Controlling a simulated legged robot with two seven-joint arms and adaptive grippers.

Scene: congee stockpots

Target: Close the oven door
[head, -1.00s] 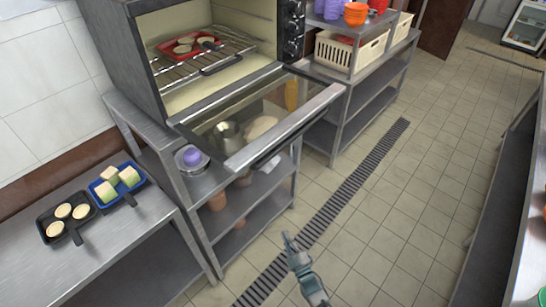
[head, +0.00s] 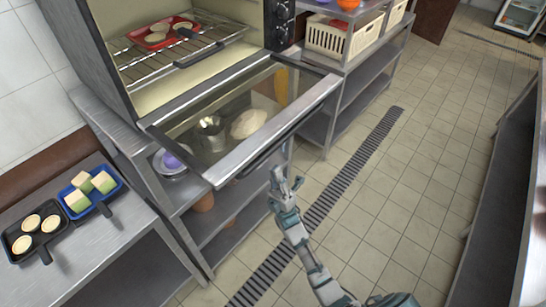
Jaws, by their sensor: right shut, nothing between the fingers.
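The oven (head: 75,45) stands at the upper left with its cavity exposed. Its glass door (head: 240,122) hangs open, folded down about level toward me, with a metal front edge and a dark handle bar under it. Inside, a red tray (head: 163,32) with round pieces of food sits on a wire rack (head: 150,66). My right gripper (head: 287,180) is shut and empty, just below and in front of the door's front edge. I cannot tell whether it touches the handle. My left gripper is not in view.
A steel shelf stand (head: 195,222) carries the oven. A steel table (head: 110,240) at lower left holds a blue tray (head: 80,204) and a black pan (head: 17,240) with food. Another shelf with a cream basket (head: 335,40) stands behind. The tiled floor at right is clear.

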